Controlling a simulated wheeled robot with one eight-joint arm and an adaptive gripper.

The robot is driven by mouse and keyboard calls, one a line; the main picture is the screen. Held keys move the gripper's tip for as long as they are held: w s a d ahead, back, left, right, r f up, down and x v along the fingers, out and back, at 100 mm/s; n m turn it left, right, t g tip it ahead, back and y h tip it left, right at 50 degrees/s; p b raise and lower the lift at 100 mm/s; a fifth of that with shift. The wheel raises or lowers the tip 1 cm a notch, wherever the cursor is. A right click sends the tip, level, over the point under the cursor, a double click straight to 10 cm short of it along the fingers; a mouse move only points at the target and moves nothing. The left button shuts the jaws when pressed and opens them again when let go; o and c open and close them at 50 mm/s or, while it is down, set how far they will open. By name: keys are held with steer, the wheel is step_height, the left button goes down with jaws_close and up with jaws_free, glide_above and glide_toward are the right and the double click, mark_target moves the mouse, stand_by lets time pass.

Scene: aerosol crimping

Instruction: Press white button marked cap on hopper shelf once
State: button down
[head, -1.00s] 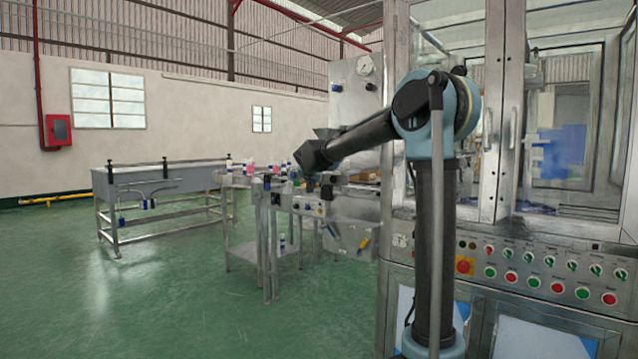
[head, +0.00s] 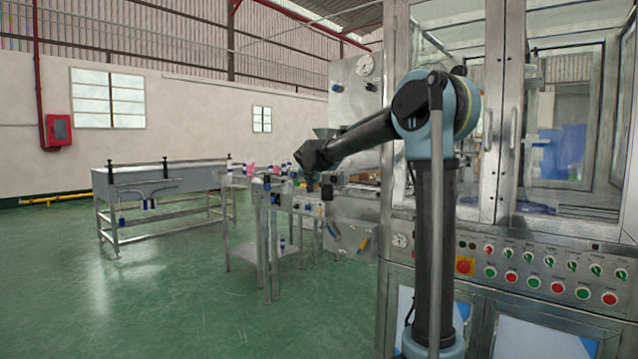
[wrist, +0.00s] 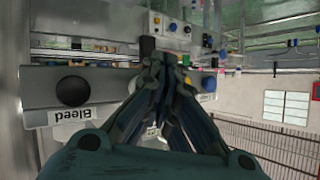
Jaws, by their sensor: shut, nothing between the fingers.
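My gripper (wrist: 165,68) is shut and empty, its fingertips together at the middle of the wrist view. A second dark knob (wrist: 208,84) with a small white label sits right of the fingers. Another label shows partly between the fingers. I cannot make out a white button marked cap; the fingers hide the middle of the panel. In the head view my gripper (head: 327,190) is small and dark in front of the shelf; contact cannot be told.
Small coloured buttons (wrist: 172,27) sit on another panel beyond the fingertips. In the head view a steel cabinet with a button row (head: 545,280) stands at right. A steel bench (head: 150,180) stands at left, with open green floor in front.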

steer(key=shift+w+d, duration=0.2)
steer(key=shift+w, duration=0.05)
steer(key=shift+w+d+r, duration=0.1)
steer(key=shift+w+d, duration=0.2)
steer(key=shift+w, duration=0.1)
stand_by(1.1)
stand_by(0.3)
steer(key=shift+s+a, duration=0.6)
steer(key=shift+s, duration=0.15)
steer(key=s+a, duration=0.1)
steer(key=s, duration=0.1)
steer(key=s+a, duration=0.2)
stand_by(0.5)
